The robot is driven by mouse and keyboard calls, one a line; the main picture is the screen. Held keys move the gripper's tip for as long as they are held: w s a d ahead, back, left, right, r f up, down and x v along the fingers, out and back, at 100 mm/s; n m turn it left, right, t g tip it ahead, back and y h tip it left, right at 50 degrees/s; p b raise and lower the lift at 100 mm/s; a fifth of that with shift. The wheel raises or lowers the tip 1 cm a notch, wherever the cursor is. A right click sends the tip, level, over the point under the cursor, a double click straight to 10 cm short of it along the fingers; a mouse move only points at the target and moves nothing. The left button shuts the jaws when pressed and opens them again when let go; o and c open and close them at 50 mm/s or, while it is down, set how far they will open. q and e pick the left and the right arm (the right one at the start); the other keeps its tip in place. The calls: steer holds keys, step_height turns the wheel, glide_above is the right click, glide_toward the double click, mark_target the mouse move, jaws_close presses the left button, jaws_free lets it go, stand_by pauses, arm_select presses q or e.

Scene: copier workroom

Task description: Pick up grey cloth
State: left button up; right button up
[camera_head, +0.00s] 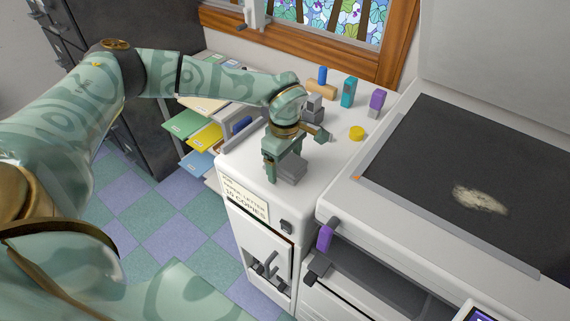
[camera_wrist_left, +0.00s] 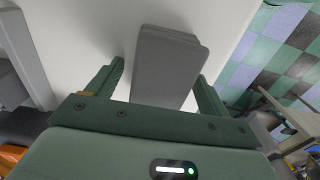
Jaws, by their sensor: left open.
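The grey cloth (camera_head: 292,171) is a small folded grey block on the white cabinet top, near its front edge. My left gripper (camera_head: 284,162) is directly over it and partly hides it in the head view. In the left wrist view, the cloth (camera_wrist_left: 168,65) lies between the two spread green fingers of the left gripper (camera_wrist_left: 161,74), with gaps on both sides. The left gripper is open and holds nothing. My right gripper is in neither view.
The white cabinet (camera_head: 235,165) also bears a yellow round piece (camera_head: 357,132), a teal block (camera_head: 348,92), a purple block (camera_head: 376,102) and a grey stepped object (camera_head: 313,107). The copier (camera_head: 350,190) stands close on the right. Paper trays (camera_head: 203,138) jut out on the left.

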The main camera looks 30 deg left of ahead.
mark_target(285, 160)
arm_select(q)
steer(key=c, duration=1.1)
steer(key=shift+o, duration=0.2)
steer(key=shift+r, duration=0.1)
steer(key=r, duration=0.4)
steer(key=shift+s+d+p, duration=0.2)
steer(key=shift+s+p, duration=0.05)
steer(key=shift+p, duration=0.1)
steer(key=s+d+r, duration=0.7)
steer(key=s+r, duration=0.2)
steer(key=s, duration=0.2)
steer(key=shift+s, duration=0.2)
